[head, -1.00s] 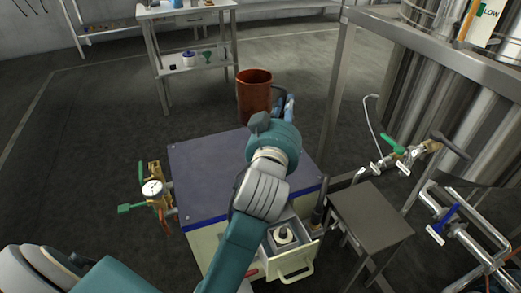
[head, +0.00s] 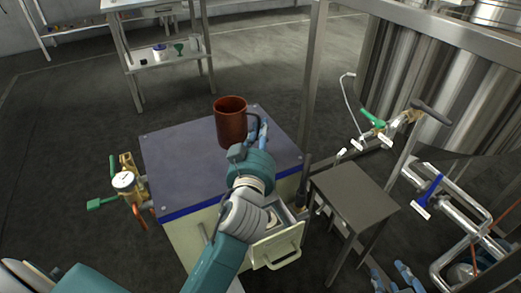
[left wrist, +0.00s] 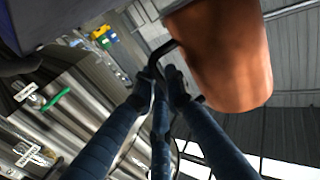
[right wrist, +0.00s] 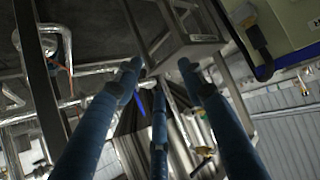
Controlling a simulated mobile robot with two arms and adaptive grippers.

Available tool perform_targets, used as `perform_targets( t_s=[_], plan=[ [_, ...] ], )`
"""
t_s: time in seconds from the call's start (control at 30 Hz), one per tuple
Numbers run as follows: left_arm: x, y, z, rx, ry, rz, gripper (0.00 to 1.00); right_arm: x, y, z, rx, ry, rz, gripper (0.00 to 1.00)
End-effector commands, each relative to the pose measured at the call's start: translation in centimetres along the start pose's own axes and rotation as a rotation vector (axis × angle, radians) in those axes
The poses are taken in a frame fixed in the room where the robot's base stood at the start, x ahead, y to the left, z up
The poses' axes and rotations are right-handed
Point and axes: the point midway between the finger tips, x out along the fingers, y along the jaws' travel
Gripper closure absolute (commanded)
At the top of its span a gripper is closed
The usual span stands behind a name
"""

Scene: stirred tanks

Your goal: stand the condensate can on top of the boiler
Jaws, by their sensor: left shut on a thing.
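The condensate can (head: 230,121) is a copper-brown open can with a dark side handle. It looks upright over the far part of the boiler's flat blue-grey top (head: 180,170); I cannot tell whether its base touches. My left gripper (head: 262,130) is shut on the can's handle, on the can's right side. The left wrist view shows its blue fingers (left wrist: 165,82) around the handle, with the can's body (left wrist: 225,60) beside them. My right gripper (head: 392,277) is low at the lower right, apart from the can. Its fingers (right wrist: 158,72) are spread and empty.
A gauge with brass fittings and a green valve handle (head: 97,203) sits left of the boiler. An open drawer (head: 278,247) juts from its front. A small grey stand (head: 353,195) and steel pipework (head: 470,215) are at the right. The boiler top's left part is clear.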

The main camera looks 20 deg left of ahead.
Motion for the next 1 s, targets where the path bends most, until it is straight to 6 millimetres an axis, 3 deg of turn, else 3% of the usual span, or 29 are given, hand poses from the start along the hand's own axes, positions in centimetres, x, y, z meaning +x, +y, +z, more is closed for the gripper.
perform_targets(
  t_s=[0.13, 0.43, 0.8, 1.0],
  plan=[
    [0.0, 0.0, 1.2, 0.001, 0.001, -0.001, 1.0, 0.4, -0.4, -2.7, -0.001, 0.115, -0.008, 0.6],
    [0.0, 0.0, 2.4, 0.002, 0.001, 0.0, 1.0, 0.3, -0.7, -5.6, -0.001, 0.234, -0.015, 0.6],
    [0.0, 0.0, 5.4, 0.002, 0.001, 0.0, 1.0, -1.9, -1.6, -13.0, 0.001, 0.562, -0.034, 0.6],
    [0.0, 0.0, 5.5, 0.002, 0.002, 0.0, 1.0, -2.4, -1.8, -13.9, 0.002, 0.602, -0.037, 0.6]
  ],
)
